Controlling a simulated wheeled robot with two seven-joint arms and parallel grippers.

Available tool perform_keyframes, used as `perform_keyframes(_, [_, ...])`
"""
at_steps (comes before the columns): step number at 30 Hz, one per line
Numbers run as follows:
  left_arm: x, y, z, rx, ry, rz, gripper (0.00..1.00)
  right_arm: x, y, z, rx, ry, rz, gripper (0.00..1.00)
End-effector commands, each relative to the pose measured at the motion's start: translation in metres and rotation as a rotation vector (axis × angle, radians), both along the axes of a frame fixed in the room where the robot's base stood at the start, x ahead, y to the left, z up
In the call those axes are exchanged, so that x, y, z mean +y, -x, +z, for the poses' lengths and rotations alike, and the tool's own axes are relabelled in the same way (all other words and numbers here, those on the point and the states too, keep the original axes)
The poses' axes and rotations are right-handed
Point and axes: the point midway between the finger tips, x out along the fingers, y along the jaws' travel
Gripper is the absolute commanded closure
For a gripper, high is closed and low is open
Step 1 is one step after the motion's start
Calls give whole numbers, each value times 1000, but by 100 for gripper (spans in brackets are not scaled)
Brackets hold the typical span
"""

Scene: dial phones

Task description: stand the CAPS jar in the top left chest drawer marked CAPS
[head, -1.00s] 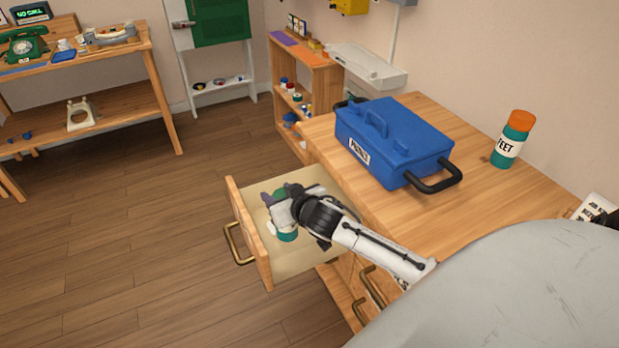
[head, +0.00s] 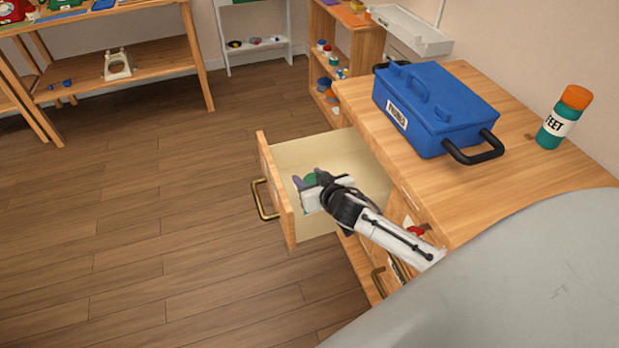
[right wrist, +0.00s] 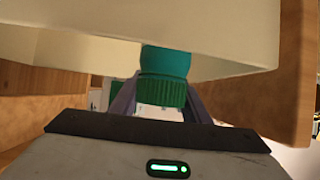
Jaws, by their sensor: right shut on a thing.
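The pulled-out drawer (head: 284,207) of the wooden chest (head: 440,190) stands open, with a brass handle on its front; I cannot read a mark on it. My right gripper (head: 308,186) reaches into the drawer space near the drawer front, shut on a jar with a green top (head: 311,179). In the right wrist view the teal jar (right wrist: 165,62) with a ribbed green band shows between the purple fingers, against the pale drawer walls. Its label is not readable. Whether its base touches the drawer floor is hidden. My left gripper is not in view.
On the chest top stand a blue toolbox (head: 430,105) with black handles and a teal jar with an orange lid marked FEET (head: 563,118). A shelf (head: 345,50) stands behind the chest. The drawer's far part is empty.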

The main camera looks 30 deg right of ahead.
Motion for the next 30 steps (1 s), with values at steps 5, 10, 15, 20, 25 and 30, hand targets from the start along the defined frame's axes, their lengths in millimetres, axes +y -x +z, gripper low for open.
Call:
perform_keyframes(5, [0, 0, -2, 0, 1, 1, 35, 0, 0, -3, 1, -1, 0, 44])
perform_keyframes(10, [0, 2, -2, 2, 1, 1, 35, 0, 0, -3, 1, -1, 0, 39])
perform_keyframes(15, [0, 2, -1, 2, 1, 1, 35, 0, 0, -1, 0, 0, 0, 39])
perform_keyframes(20, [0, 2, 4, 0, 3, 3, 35, 2, 10, 6, 2, -2, 0, 39])
perform_keyframes(25, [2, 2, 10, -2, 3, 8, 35, 7, 38, 22, 2, -3, 0, 39])
perform_keyframes(30, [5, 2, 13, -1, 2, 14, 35, 12, 70, 39, 3, -2, -1, 39])
